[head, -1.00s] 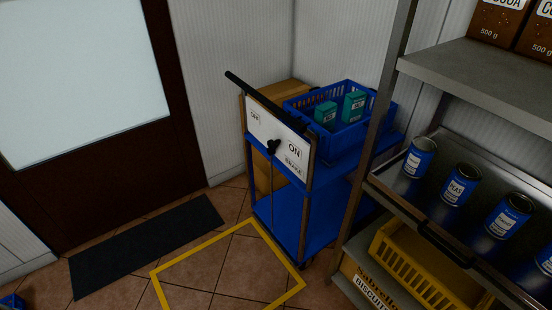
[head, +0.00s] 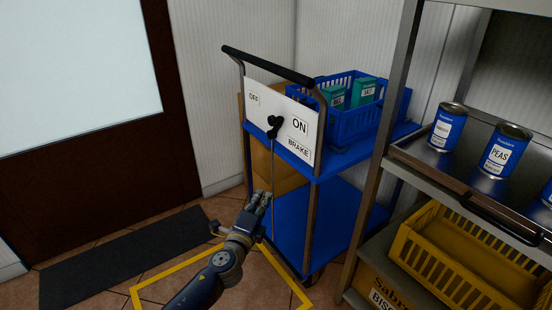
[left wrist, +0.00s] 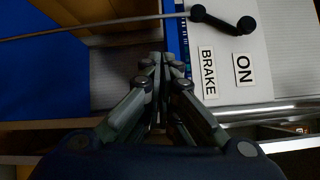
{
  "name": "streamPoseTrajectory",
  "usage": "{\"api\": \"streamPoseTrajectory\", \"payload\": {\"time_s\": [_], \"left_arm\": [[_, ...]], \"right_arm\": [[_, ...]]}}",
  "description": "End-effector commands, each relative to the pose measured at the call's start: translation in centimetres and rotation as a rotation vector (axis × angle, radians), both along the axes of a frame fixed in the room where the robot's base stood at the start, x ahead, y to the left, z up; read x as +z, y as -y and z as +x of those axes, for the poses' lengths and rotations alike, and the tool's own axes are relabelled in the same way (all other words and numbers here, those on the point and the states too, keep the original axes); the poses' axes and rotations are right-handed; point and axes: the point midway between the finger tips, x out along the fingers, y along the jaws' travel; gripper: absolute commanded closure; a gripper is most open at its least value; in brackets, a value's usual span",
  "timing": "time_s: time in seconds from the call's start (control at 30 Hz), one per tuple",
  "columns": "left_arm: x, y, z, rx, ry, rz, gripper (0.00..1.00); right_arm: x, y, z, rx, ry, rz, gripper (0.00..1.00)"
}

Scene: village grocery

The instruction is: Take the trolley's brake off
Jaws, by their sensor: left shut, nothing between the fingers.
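The blue trolley (head: 330,222) stands in the corner by the wall. Its white end panel (head: 268,98) carries an OFF label at left and ON and BRAKE labels at right. A short black brake lever (head: 275,124) sits between the labels, its upper end tipped slightly towards ON; a thin rod runs down from it. The lever also shows in the left wrist view (left wrist: 222,18), near the top edge. My left gripper (head: 262,198) is shut and empty, below the lever and apart from it. Its fingertips (left wrist: 158,60) point towards the trolley. My right gripper is out of view.
A blue crate (head: 345,126) with green boxes sits on the trolley's top deck. A metal shelf with cans (head: 448,127) and a yellow crate (head: 408,248) stands close on the right. A yellow floor outline (head: 150,290) and dark mat (head: 130,262) lie in front.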

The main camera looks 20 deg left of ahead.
Motion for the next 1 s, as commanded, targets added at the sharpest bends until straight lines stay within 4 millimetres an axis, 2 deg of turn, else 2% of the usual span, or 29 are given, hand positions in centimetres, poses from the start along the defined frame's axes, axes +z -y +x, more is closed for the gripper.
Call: {"api": "streamPoseTrajectory", "payload": {"time_s": [0.1, 0.2, 0.3, 0.4, 0.73, 0.87, 1.0], "left_arm": [[4.6, 1.3, 0.2, -0.022, 0.154, 0.117, 1.00], [7.5, 2.0, -0.1, -0.027, 0.232, 0.176, 1.00], [9.0, 2.3, -0.3, -0.029, 0.272, 0.206, 1.00], [9.6, 2.4, -0.4, -0.028, 0.283, 0.216, 1.00], [9.7, 2.4, -0.1, -0.028, 0.281, 0.213, 1.00], [10.1, 2.5, 1.0, -0.027, 0.282, 0.212, 1.00], [10.7, 2.7, 3.4, -0.028, 0.282, 0.213, 1.00]], "right_arm": [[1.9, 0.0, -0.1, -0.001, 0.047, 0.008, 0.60], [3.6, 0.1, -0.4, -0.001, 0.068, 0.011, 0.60], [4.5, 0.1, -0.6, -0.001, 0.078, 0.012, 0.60], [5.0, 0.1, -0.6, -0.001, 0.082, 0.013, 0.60], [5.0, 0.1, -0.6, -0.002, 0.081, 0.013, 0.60], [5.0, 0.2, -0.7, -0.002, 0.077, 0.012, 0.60], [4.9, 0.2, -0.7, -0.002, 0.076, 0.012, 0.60]]}}
